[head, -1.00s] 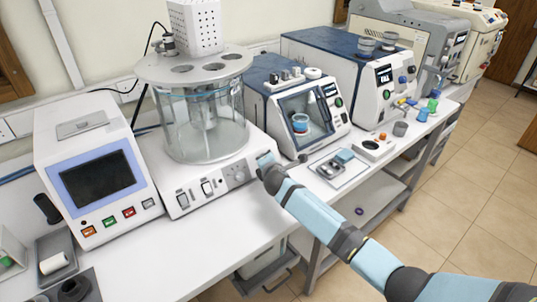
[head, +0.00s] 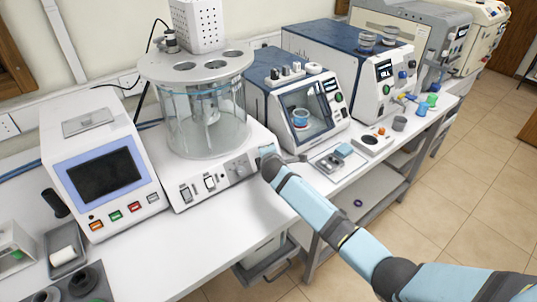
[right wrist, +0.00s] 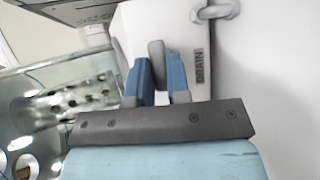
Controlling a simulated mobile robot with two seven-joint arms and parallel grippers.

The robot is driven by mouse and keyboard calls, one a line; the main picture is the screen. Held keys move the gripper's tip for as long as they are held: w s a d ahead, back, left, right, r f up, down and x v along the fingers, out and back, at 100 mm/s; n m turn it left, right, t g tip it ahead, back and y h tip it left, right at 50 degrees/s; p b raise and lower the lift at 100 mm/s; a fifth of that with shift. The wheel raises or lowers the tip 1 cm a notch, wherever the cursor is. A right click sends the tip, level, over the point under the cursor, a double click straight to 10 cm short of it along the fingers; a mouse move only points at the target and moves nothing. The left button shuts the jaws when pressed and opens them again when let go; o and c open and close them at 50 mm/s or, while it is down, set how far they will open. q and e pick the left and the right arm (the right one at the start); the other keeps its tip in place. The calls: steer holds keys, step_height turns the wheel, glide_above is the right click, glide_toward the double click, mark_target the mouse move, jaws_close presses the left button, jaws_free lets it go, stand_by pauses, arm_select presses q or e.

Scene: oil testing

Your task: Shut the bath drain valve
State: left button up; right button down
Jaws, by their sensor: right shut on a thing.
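The bath is a clear glass cylinder (head: 207,125) under a grey lid, standing on a white control base (head: 222,180). My right gripper (head: 266,150) is at the right end of this base. In the right wrist view, my right gripper (right wrist: 160,78) has its two blue fingers shut on a grey drain valve handle (right wrist: 156,52). The handle stands up between the fingers, next to a white panel with a "DRAIN" label (right wrist: 199,66). In the head view the valve is hidden by my right gripper. My left gripper is not in view.
A white unit with a dark screen (head: 104,175) stands left of the bath. A blue-and-white tester (head: 304,112) stands right of it. A tray with small parts (head: 334,160) lies near the bench's front edge. The bench front (head: 200,240) is mostly clear.

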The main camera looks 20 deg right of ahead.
steer(key=c, duration=1.1)
jaws_free()
steer(key=v, duration=1.4)
steer(key=shift+f, duration=0.1)
